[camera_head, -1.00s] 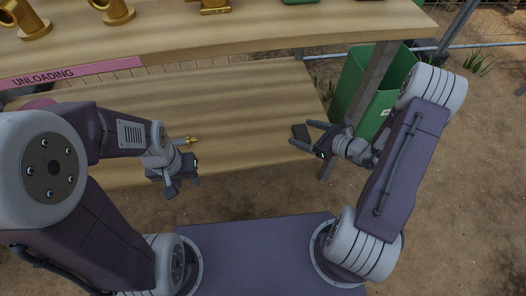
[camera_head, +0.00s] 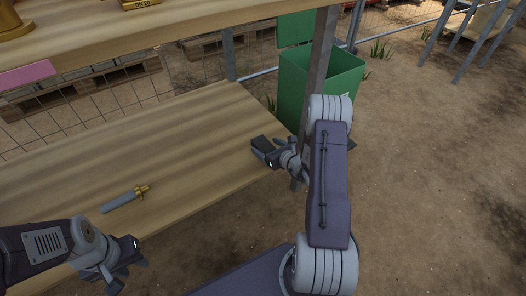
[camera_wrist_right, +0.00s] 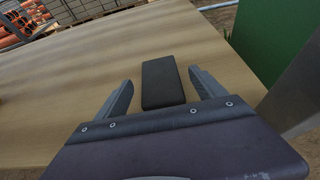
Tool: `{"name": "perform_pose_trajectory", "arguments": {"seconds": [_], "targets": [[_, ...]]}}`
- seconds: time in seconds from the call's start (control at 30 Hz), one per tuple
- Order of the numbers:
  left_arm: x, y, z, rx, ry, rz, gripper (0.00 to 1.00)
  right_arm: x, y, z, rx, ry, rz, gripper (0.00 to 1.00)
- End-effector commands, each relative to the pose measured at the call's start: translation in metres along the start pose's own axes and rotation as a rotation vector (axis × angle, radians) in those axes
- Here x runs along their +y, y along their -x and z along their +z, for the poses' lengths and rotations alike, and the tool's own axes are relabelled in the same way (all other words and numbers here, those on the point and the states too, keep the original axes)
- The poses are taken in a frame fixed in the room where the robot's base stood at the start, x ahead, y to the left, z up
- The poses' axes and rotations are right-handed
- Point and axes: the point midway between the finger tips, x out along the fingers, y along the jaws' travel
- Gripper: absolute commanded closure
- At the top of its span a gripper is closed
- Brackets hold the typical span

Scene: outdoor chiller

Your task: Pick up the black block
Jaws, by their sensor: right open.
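The black block (camera_wrist_right: 163,82) lies on the light wooden lower table top, seen in the right wrist view between the two fingers of my right gripper (camera_wrist_right: 160,77). There is a gap on each side, and the fingers do not grip it. In the head view my right gripper (camera_head: 268,153) is open at the table's right end, with the dark block (camera_head: 262,144) at its fingers and partly covered. My left gripper (camera_head: 130,277) is at the lower left by the table's front edge, its fingers apart and empty.
A blue-grey and brass tool (camera_head: 126,199) lies on the lower table (camera_head: 195,135). A green bin (camera_head: 318,85) and a grey post (camera_head: 318,60) stand close beyond its right end. A higher wooden shelf (camera_head: 150,30) is above. Open ground lies at right.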

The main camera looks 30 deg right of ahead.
Motion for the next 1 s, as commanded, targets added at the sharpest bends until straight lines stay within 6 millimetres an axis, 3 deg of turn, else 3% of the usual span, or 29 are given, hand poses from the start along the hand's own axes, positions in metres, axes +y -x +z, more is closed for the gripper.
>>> {"name": "perform_pose_trajectory", "arguments": {"seconds": [0.03, 0.2, 0.4, 0.7, 0.9, 1.0], "targets": [[0.000, -0.019, 0.002, -0.001, 0.000, 0.000, 0.64, 0.001, -0.014, -0.007, -0.004, 0.005, 0.002, 0.20], [-0.001, -0.025, 0.003, -0.001, 0.000, 0.000, 0.64, 0.001, -0.030, -0.002, 0.000, 0.000, 0.001, 0.20], [-0.001, -0.022, 0.003, -0.001, 0.000, 0.000, 0.64, 0.000, -0.030, 0.000, 0.001, -0.001, 0.000, 0.20], [-0.001, -0.022, 0.003, -0.001, 0.000, 0.000, 0.64, 0.000, -0.029, 0.000, 0.000, -0.001, 0.000, 0.95], [0.000, -0.020, 0.002, -0.001, 0.000, 0.000, 0.64, 0.000, -0.029, 0.002, 0.000, -0.001, 0.000, 0.95], [0.000, -0.006, 0.001, -0.001, 0.000, 0.000, 0.64, 0.000, -0.022, 0.019, -0.001, 0.000, 0.000, 0.95]]}}
